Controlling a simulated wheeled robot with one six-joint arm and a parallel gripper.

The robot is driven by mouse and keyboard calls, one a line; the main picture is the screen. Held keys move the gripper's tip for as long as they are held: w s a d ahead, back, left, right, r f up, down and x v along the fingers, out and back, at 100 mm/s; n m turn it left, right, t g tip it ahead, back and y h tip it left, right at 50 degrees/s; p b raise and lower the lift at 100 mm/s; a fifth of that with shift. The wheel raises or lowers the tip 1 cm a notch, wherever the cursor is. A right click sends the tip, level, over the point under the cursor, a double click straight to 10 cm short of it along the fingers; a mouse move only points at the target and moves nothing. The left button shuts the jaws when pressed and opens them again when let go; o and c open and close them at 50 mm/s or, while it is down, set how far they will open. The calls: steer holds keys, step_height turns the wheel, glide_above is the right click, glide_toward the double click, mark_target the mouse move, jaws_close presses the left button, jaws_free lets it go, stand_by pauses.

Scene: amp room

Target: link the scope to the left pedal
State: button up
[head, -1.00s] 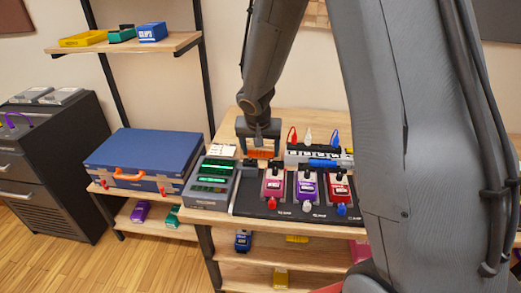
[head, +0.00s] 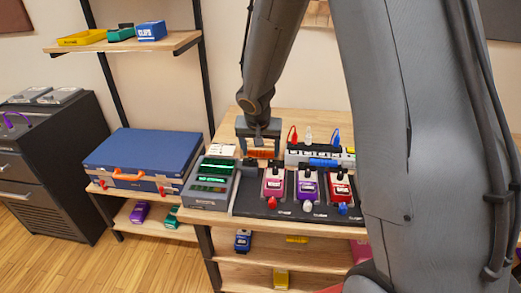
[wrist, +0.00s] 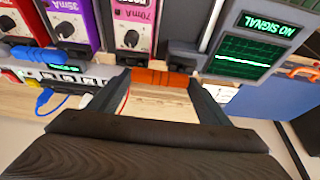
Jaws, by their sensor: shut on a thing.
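The scope (head: 210,184) stands at the left end of the pedal board, its screens lit green. In the wrist view the scope (wrist: 248,46) reads NO SIGNAL. The left pedal, pink (head: 273,183), is just right of it and also shows in the wrist view (wrist: 133,30), marked 70mA. My gripper (head: 262,150) is behind these two and shut on an orange link (wrist: 160,77), which spans between its fingers near the backs of the pedal and scope. I cannot tell whether the link's ends touch either socket.
A purple pedal (head: 307,187) and a red pedal (head: 340,188) stand to the right. A white power strip (head: 311,151) with red, white and blue plugs is behind them, a blue link (head: 324,162) beside it. A blue case (head: 143,160) lies left of the scope.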

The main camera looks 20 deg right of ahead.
steer(key=shift+f+b, duration=0.85)
steer(key=shift+b, duration=0.75)
stand_by(1.0)
stand_by(0.3)
steer(key=o, duration=1.3)
steer(key=shift+r, duration=0.1)
steer(key=shift+r+p, duration=2.75)
steer(key=shift+r, duration=0.7)
